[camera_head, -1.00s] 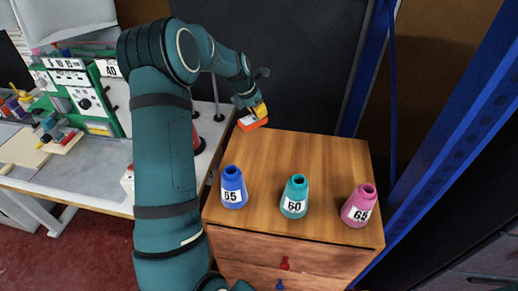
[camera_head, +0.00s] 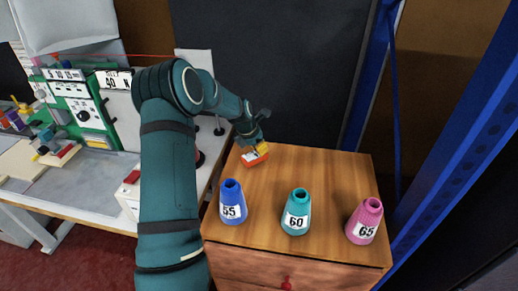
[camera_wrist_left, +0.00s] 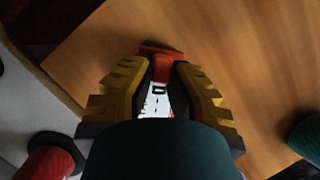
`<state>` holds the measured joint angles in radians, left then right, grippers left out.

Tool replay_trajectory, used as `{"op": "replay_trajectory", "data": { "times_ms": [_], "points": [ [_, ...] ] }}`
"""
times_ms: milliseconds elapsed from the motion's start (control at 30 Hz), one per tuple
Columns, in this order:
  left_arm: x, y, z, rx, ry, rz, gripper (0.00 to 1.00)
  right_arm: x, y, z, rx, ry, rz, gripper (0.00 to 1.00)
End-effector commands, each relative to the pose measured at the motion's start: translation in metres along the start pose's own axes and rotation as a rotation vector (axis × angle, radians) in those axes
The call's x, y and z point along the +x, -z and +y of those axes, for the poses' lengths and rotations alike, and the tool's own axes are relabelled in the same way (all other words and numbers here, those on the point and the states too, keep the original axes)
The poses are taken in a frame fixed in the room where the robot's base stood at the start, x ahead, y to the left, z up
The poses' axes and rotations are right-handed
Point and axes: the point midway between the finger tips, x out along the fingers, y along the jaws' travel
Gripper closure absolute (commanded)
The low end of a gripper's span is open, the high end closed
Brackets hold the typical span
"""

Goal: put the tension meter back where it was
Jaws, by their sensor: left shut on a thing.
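The tension meter (camera_head: 251,158) is a small orange-red device with a white face. My left gripper (camera_head: 261,149) is shut on it, at the back left part of the wooden cabinet top (camera_head: 318,170). In the left wrist view the meter (camera_wrist_left: 158,98) sits between the two yellow ridged fingers of my left gripper (camera_wrist_left: 160,85), its red end pointing away. The wooden top lies below it; I cannot tell whether the meter touches it. My right gripper is not in view.
Three cones stand along the cabinet's front: blue 55 (camera_head: 231,203), teal 60 (camera_head: 296,213) and pink 65 (camera_head: 364,222). The middle and back right of the top are clear. A workbench (camera_head: 85,185) with a green machine (camera_head: 88,105) stands left. A blue upright (camera_head: 372,80) rises behind.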

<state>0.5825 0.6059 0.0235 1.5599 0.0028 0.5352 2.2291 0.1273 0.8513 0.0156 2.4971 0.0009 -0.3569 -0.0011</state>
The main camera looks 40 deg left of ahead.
Motion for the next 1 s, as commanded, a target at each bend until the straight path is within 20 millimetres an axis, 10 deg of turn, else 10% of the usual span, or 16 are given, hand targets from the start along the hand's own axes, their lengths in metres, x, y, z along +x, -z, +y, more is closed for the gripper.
{"op": "replay_trajectory", "data": {
  "times_ms": [200,300,667,1000],
  "points": [
    [0.002,0.001,0.0,0.0,0.0,0.0,1.0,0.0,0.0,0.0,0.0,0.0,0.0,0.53],
    [0.002,0.001,0.0,-0.001,0.0,0.0,0.64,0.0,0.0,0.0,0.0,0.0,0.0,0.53],
    [-0.003,-0.001,0.0,0.0,0.0,0.0,0.64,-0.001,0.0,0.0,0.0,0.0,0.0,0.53],
    [-0.063,-0.002,0.0,0.0,-0.003,-0.002,0.64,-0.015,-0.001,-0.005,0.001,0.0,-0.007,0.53]
  ]
}}
